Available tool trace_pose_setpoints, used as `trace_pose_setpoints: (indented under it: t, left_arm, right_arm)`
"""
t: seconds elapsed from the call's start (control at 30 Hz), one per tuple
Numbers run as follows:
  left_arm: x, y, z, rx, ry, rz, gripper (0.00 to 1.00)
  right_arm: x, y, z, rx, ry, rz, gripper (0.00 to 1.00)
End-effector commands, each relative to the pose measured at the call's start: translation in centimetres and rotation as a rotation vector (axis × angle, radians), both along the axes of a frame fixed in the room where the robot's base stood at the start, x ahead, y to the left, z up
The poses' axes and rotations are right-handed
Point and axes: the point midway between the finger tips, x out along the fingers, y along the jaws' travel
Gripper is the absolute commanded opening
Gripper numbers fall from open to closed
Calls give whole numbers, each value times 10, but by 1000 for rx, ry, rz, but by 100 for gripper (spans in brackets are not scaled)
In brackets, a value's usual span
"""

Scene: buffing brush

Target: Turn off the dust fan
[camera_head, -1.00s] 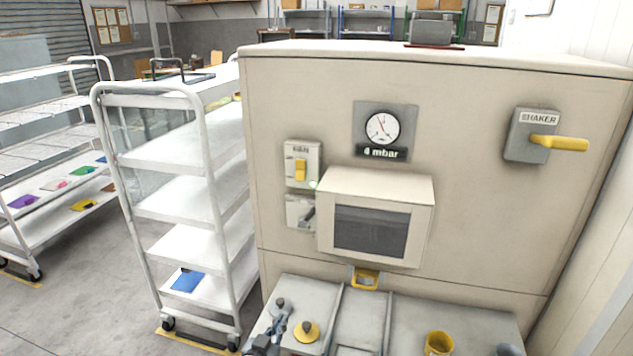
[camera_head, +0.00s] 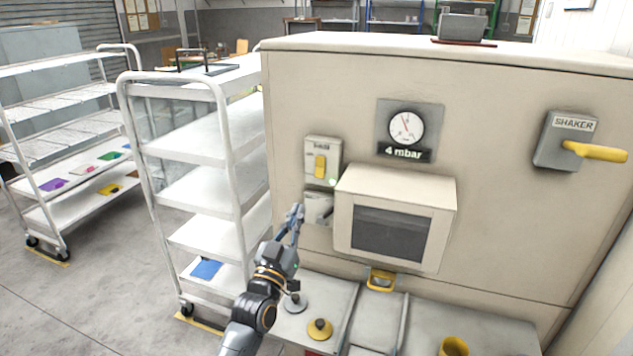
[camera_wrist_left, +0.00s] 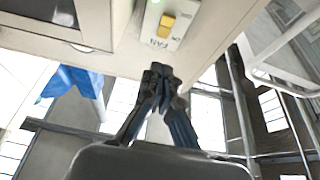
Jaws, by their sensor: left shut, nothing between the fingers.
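The fan switch (camera_head: 323,158) is a pale box with a yellow toggle on the front of the beige cabinet, left of the gauge. A small green light glows by its lower edge. My left gripper (camera_head: 297,212) is shut and empty, below and left of the switch, beside a grey box (camera_head: 318,207). In the left wrist view the fan switch (camera_wrist_left: 163,22) is upside down at the top, its label reading FAN. The shut fingertips (camera_wrist_left: 160,72) point toward it with a gap in the picture. My right gripper is not in view.
A boxy hood with a dark window (camera_head: 390,230) juts out right of the switch. A gauge (camera_head: 406,128) reads 4 mbar. The shaker switch (camera_head: 570,140) has a yellow handle at the right. A white shelf cart (camera_head: 200,195) stands close on the left. A grey worktop lies below.

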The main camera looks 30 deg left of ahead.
Motion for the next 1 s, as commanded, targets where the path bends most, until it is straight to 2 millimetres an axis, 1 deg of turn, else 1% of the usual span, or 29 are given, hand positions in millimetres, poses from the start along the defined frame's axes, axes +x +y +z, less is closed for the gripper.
trace_pose_setpoints:
  t: [0.17,0.5,0.57,0.7,0.83,1.0]
  left_arm:
    - [24,6,14,2,-3,-1,0]
    - [90,22,42,1,-1,0,0]
    - [98,23,33,1,3,-1,0]
    - [112,27,26,2,1,0,0]
    - [119,29,22,0,1,-1,0]
    - [122,29,20,0,1,-1,0]
  right_arm:
    - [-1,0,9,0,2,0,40]
    - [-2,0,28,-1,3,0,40]
    - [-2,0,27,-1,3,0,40]
    - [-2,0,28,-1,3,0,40]
    - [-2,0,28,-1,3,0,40]
    - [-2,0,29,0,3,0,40]
